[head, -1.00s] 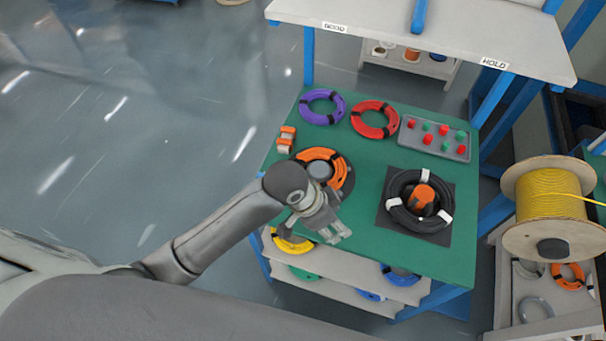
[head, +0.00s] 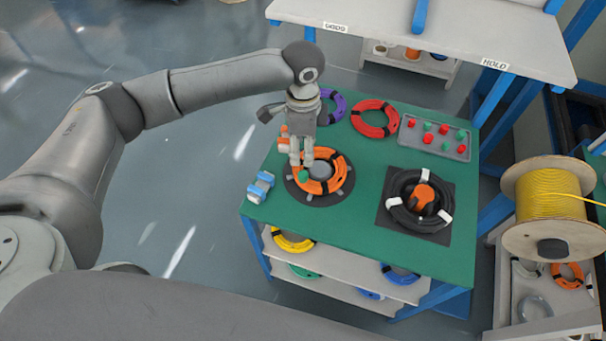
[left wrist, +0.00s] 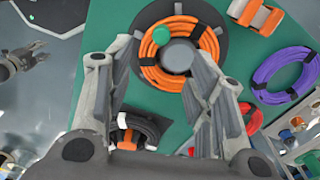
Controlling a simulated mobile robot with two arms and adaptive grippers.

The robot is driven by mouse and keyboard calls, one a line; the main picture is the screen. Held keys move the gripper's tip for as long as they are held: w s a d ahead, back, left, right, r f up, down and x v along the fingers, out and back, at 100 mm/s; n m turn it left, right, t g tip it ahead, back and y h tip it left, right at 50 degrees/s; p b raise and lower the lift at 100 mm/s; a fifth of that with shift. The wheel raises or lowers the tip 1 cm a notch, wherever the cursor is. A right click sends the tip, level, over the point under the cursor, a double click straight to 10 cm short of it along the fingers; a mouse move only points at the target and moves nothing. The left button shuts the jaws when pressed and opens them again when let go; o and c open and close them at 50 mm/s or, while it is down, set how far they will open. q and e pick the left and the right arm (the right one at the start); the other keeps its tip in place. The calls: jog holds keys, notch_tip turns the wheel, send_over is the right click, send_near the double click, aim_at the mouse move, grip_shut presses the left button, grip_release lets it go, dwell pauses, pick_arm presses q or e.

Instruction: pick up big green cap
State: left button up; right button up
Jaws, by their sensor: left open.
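The big green cap (head: 303,176) is a small round green piece at the near-left part of the orange cable coil (head: 336,181), which sits on a dark round base. In the left wrist view the cap (left wrist: 161,35) lies on the coil beside its grey hub (left wrist: 178,54). My left gripper (head: 301,161) points down just above the cap in the head view. In the left wrist view its two fingers (left wrist: 165,60) are spread with nothing between them. A grey jaw at the left wrist view's left edge seems to be my right gripper (left wrist: 22,59); its opening is unclear.
Purple (head: 338,103) and red (head: 374,118) coils lie behind, beside a grey tray (head: 408,142) of red and green pieces. A black coil (head: 395,210) lies right. An orange-and-white block (head: 283,143) and a blue one (head: 261,187) lie left. Bare green tabletop (head: 365,190) lies between coils.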

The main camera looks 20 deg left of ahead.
pick_arm(q)
send_over(304, 174)
notch_tip(304, 174, down, 5)
jog(key=shift+s+a+f+p, duration=0.1)
jog(key=shift+a+p, duration=0.05)
jog(key=shift+p, duration=0.2)
jog(key=shift+f+p, duration=0.7)
jog(key=shift+f, duration=2.05)
jog(key=shift+c, duration=0.2)
jog(key=c, duration=0.7)
